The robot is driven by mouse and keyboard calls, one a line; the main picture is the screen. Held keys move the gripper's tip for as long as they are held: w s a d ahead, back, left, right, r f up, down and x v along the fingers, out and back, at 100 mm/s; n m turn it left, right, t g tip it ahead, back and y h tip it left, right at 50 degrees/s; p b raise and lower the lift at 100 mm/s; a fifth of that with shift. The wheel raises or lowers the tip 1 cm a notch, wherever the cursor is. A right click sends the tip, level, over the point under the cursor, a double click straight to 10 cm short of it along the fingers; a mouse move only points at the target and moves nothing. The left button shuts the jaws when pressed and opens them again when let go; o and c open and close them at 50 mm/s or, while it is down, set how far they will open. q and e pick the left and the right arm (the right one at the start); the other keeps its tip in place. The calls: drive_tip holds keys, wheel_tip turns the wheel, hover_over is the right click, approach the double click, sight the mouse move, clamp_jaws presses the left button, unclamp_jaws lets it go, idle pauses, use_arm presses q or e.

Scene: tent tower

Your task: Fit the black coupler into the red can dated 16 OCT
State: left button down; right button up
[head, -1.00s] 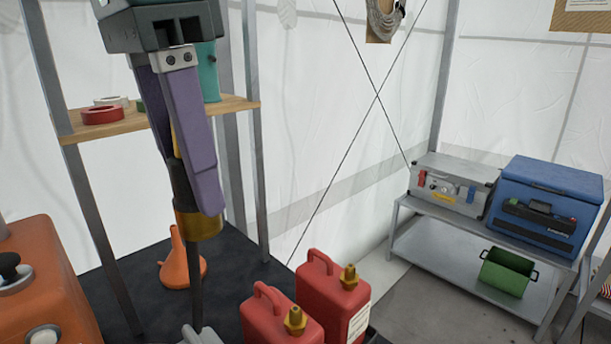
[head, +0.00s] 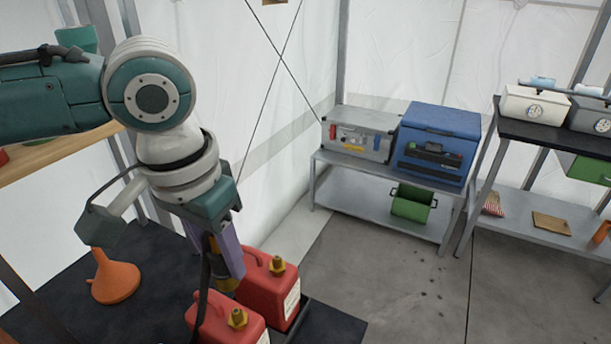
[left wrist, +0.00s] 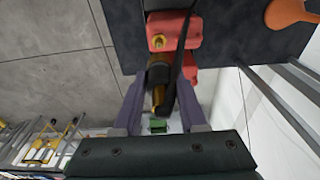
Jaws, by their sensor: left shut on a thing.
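My left gripper (head: 228,264), with purple fingers, points down behind and between two red cans. In the left wrist view the coupler (left wrist: 159,73) sits between the fingers. The near red can (head: 212,322) and the far red can (head: 272,296) each have a gold neck fitting on top and a white label. The label dates are too small to read. The coupler looks apart from both fittings, though depth is unclear. My right gripper is not in view.
The cans stand on a black bench top (head: 335,328). An orange funnel (head: 115,280) stands to the left. A blue cooler (head: 437,145), a grey case (head: 360,135) and a green bin (head: 411,203) occupy a metal rack. The floor between is clear.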

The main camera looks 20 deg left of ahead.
use_arm(q)
drive_tip(key=shift+r+p, duration=0.2)
drive_tip(key=shift+p, duration=0.15)
drive_tip(key=b, duration=0.4)
hover_over(237, 309)
drive_tip(key=shift+s+f, duration=0.2)
drive_tip(key=shift+f, duration=2.9)
drive_tip(key=shift+p, duration=0.45)
drive_tip(key=shift+p, duration=0.5)
drive_tip(key=shift+f+b, duration=0.9)
drive_tip(key=shift+f, duration=0.85)
